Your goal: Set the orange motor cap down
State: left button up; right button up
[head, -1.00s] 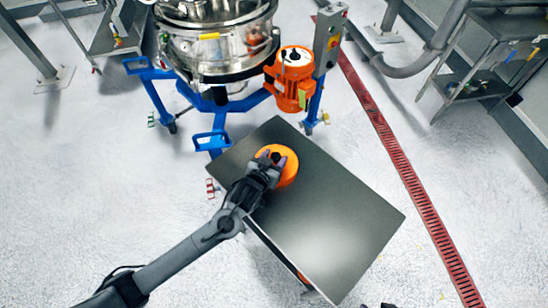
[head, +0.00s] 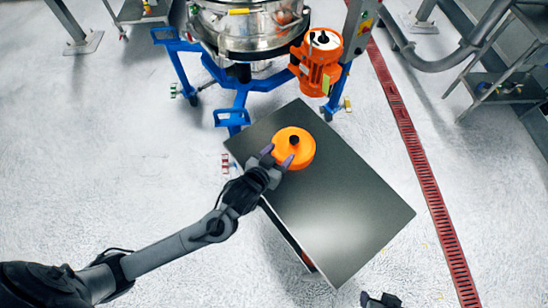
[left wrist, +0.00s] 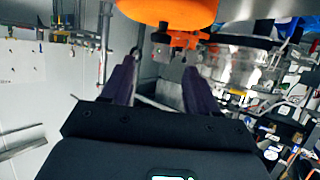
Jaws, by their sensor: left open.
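The orange motor cap (head: 295,147), a round disc with a black knob on top, rests on the dark table top (head: 345,205) near its far left part. My left gripper (head: 276,157) is open at the cap's near left edge, with its two purple fingertips apart and nothing between them. In the left wrist view the cap (left wrist: 168,10) shows at the top edge, beyond the open fingers (left wrist: 158,78). Whether a fingertip still touches the cap's rim cannot be told. A small dark part of my right gripper (head: 380,300) shows at the bottom edge; its fingers are unclear.
The steel sifter (head: 250,35) on its blue wheeled frame (head: 238,100) stands beyond the table, with an orange motor (head: 317,62) at its right. A red floor drain (head: 420,175) runs along the right. The table's near right part is clear.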

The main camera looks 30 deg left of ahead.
pick_arm(q)
jog(key=s+a+f+g, duration=0.1)
jog(key=s+g, duration=0.2)
jog(key=s, duration=0.4)
jog(key=s+a+f+m+g, duration=0.1)
jog(key=s+a+f+g, duration=0.1)
jog(key=s, duration=0.6)
jog(key=s+a+f+g, duration=0.1)
jog(key=s+g, duration=0.3)
jog(key=s, duration=0.3)
jog(key=shift+s+a+f+g+y, duration=0.25)
jog(key=shift+f+g+y, duration=0.05)
jog(key=shift+f+g, duration=0.1)
jog(key=shift+r, duration=0.2)
notch_tip(320, 180, up, 28)
jog(key=p, duration=2.8)
jog(key=shift+f, duration=0.15)
